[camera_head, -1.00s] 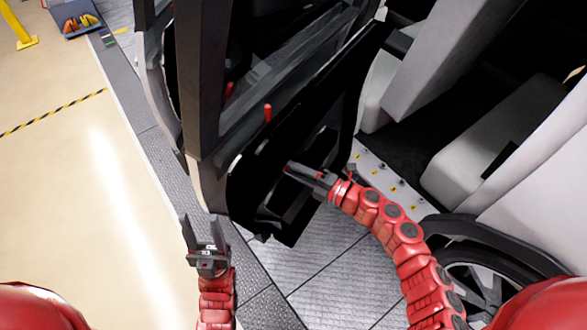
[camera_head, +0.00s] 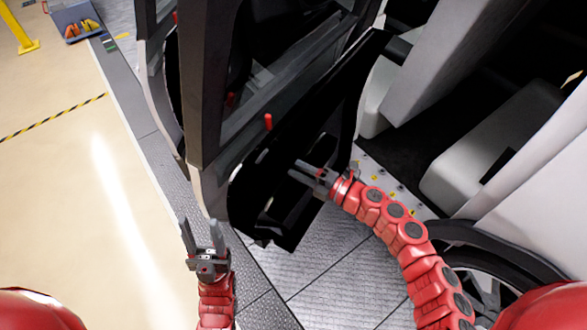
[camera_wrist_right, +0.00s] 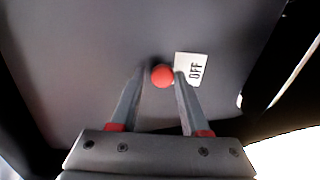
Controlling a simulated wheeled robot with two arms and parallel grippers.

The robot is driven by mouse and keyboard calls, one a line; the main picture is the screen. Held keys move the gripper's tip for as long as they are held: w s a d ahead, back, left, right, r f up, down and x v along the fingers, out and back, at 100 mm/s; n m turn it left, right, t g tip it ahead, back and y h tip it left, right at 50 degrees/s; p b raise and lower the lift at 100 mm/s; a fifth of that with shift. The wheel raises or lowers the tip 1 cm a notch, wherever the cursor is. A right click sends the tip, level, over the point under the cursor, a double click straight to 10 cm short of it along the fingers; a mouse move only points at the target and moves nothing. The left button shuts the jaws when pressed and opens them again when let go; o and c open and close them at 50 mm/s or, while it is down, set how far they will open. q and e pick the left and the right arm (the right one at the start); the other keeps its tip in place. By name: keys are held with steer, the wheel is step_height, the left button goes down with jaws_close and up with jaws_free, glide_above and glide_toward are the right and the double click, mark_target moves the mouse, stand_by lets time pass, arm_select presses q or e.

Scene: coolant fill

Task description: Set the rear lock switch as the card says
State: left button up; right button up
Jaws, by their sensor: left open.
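A round red knob (camera_wrist_right: 162,75), which looks like the switch, sits on a dark panel in the right wrist view. A white label reading OFF (camera_wrist_right: 192,68) is right beside it, turned on its side. My right gripper (camera_wrist_right: 160,73) is open, its fingertips on either side of the knob; I cannot tell if they touch it. In the head view my right gripper (camera_head: 302,168) is at the inner side of the open black car door (camera_head: 318,88), and the knob is hidden there. My left gripper (camera_head: 202,230) is open and empty, below the door's lower edge.
The car seat (camera_head: 492,150) and a wheel (camera_head: 490,275) are at the right.

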steer(key=o, duration=0.3)
steer(key=shift+r, duration=0.15)
steer(key=shift+o, duration=0.2)
steer(key=shift+s+d, duration=0.1)
steer(key=shift+s+d+f, duration=0.15)
steer(key=shift+d+f, duration=0.05)
steer(key=shift+d, duration=0.1)
steer(key=b+v, duration=0.4)
steer(key=v, duration=1.2)
steer(key=shift+d, duration=0.25)
steer(key=shift+s+r, duration=0.1)
steer(key=shift+s, duration=0.05)
